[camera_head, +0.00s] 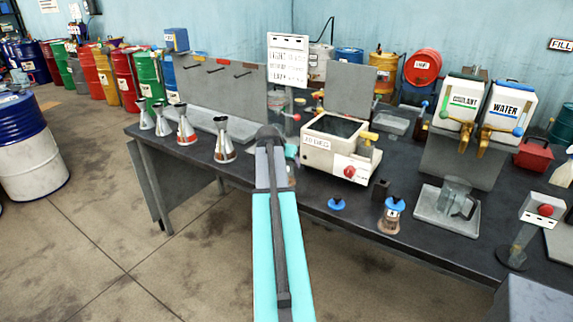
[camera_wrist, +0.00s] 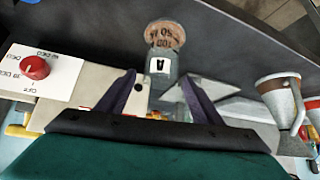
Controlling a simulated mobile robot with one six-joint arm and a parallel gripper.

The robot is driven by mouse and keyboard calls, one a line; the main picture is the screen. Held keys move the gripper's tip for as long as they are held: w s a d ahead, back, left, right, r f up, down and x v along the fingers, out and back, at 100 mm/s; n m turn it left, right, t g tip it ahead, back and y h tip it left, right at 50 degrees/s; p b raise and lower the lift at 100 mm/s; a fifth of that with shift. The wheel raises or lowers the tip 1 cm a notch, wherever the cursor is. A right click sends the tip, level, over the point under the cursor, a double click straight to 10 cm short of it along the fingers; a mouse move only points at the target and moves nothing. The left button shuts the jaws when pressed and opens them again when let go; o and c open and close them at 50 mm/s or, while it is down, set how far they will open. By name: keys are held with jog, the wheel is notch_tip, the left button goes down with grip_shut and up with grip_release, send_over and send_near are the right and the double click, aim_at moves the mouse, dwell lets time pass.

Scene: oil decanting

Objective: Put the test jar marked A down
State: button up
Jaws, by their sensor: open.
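The test jar marked A (camera_wrist: 163,62) is clear with brown matter at one end and a white label bearing a dark letter that appears upside down. In the wrist view it is at top centre, just beyond my gripper (camera_wrist: 159,79). The dark fingers are spread apart, one to each side of the jar's near end. The jar appears against the dark bench top (camera_wrist: 100,25); I cannot tell for certain whether its base touches it. In the head view my arm hides most of the gripper and the jar.
The white heater box (camera_head: 330,142) with a red knob is right of my arm. Metal funnel-shaped cans (camera_head: 224,142) stand to the left. A blue-topped jar (camera_head: 391,214), a loose blue cap (camera_head: 336,204) and a tray (camera_head: 430,212) with a clear jug (camera_head: 455,195) are further right.

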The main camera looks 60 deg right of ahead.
jog(key=b+v, duration=0.2)
jog(key=v, duration=0.8)
jog(key=shift+a+r, duration=0.2)
dwell(0.6)
jog(key=w+a+f+n+y, duration=0.25)
jog(key=w+a+f, duration=0.25)
jog(key=a+f, duration=0.75)
jog(key=w+a+f+n+y, duration=0.2)
jog(key=w+a+f+n, duration=0.15)
jog(key=a+f, duration=0.9)
jog(key=s+a+f+n+g+y, duration=0.2)
jog(key=s+a+f+n+g, duration=0.15)
jog(key=a+f, duration=1.4)
jog(key=s+a+f+n+g, duration=0.2)
jog(key=s+a+f+n, duration=0.1)
jog(key=s+a+f, duration=0.5)
jog(key=s+a+f+n+g+y, duration=0.1)
jog(key=s+a+f+n+g, duration=0.1)
jog(key=s+a+f, duration=0.6)
jog(key=s+a+n, duration=0.1)
jog(key=s+a, duration=0.2)
jog(key=s, duration=0.4)
jog(key=shift+a+y, duration=0.1)
jog(key=shift+y, duration=0.15)
